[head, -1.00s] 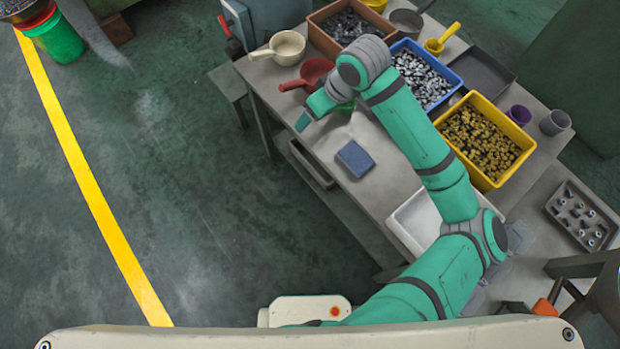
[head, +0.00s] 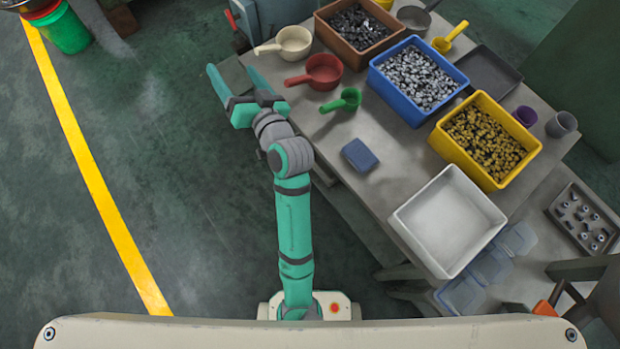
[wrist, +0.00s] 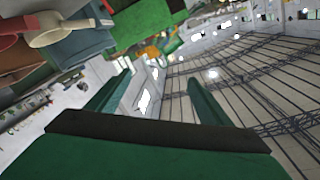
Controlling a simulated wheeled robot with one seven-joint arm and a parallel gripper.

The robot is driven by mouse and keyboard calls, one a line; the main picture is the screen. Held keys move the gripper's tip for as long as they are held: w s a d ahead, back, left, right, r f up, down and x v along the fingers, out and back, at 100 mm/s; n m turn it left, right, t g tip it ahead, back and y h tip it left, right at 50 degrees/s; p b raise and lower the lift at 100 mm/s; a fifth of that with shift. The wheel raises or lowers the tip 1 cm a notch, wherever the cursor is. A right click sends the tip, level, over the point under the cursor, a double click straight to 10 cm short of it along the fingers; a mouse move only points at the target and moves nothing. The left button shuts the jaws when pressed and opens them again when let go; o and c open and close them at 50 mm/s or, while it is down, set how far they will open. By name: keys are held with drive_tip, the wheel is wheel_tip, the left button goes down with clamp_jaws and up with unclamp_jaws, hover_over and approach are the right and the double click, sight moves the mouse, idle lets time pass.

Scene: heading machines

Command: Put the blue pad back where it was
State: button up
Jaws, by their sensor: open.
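The blue pad (head: 360,155) lies flat on the grey table (head: 350,210), near its left edge, below the green scoop (head: 341,101) in the head view. My gripper (head: 232,82) is open and empty. It is left of the table in the head view, over the floor side, away from the pad. In the wrist view my two fingers (wrist: 158,88) stand apart with nothing between them, and the camera faces the roof and walls. The pad does not show in the wrist view.
On the table are a red scoop (head: 322,72), a cream scoop (head: 292,43), a brown bin (head: 321,27), a blue bin (head: 380,85), a yellow bin (head: 450,153) and an empty white bin (head: 404,229). The table around the pad is clear. Open floor (head: 170,190) lies left.

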drive_tip(key=s+d+f+m+h, duration=0.1)
drive_tip(key=s+d+f+h, duration=0.3)
drive_tip(key=s, duration=0.5)
drive_tip(key=s+d+f+m+h, duration=0.2)
drive_tip(key=s+d+f, duration=0.2)
drive_tip(key=s+f, duration=0.4)
drive_tip(key=s+d+f+m+h, duration=0.1)
drive_tip(key=s+d+f+h, duration=0.3)
drive_tip(key=s, duration=0.7)
drive_tip(key=s+d+r+n, duration=0.1)
drive_tip(key=s+d+n, duration=0.3)
drive_tip(key=s, duration=0.5)
drive_tip(key=shift+s+d+r+y, duration=0.3)
drive_tip(key=shift+s+d+r, duration=0.1)
drive_tip(key=shift+d, duration=0.25)
